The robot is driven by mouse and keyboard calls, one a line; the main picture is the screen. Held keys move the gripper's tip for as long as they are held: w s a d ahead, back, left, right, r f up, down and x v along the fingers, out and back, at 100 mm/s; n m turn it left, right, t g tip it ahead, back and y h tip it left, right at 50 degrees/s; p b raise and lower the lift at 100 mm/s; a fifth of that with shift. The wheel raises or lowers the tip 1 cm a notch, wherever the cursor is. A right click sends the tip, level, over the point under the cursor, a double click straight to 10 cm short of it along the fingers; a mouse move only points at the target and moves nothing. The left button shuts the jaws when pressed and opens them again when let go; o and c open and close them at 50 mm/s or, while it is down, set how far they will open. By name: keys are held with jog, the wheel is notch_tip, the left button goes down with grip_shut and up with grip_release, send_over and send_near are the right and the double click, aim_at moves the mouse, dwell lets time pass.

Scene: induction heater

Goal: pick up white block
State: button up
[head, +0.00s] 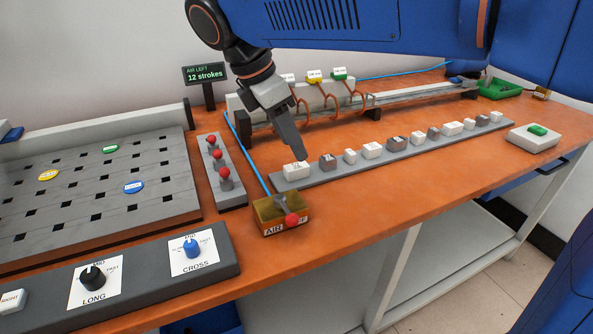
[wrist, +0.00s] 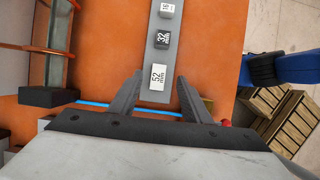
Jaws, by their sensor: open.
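A white block (head: 296,171) sits at the near left end of a long grey strip (head: 340,164). In the wrist view this white block (wrist: 158,77), marked 52, lies between and just beyond the fingertips. My gripper (head: 302,157) is above that block in the head view. In the wrist view my gripper (wrist: 158,76) is open, with one finger to each side of the block and nothing held. More white blocks (head: 373,150) and grey blocks (head: 328,162) stand in a row farther along the strip. A dark block (wrist: 162,39) marked 32 comes after it in the wrist view.
A yellowish box with a red-knobbed lever (head: 281,213) stands in front of the strip's left end. A grey bar with red knobs (head: 220,170) and a slotted board (head: 95,215) lie left. A rail with coils (head: 330,105) runs behind. The orange tabletop (head: 420,180) in front is clear.

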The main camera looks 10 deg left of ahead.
aim_at(301, 164)
jog(key=shift+a+x, duration=0.15)
jog(key=shift+x, duration=1.25)
jog(key=shift+a+x, duration=0.1)
jog(key=shift+x, duration=1.3)
jog(key=shift+f, duration=0.15)
grip_shut()
notch_tip(301, 164, up, 10)
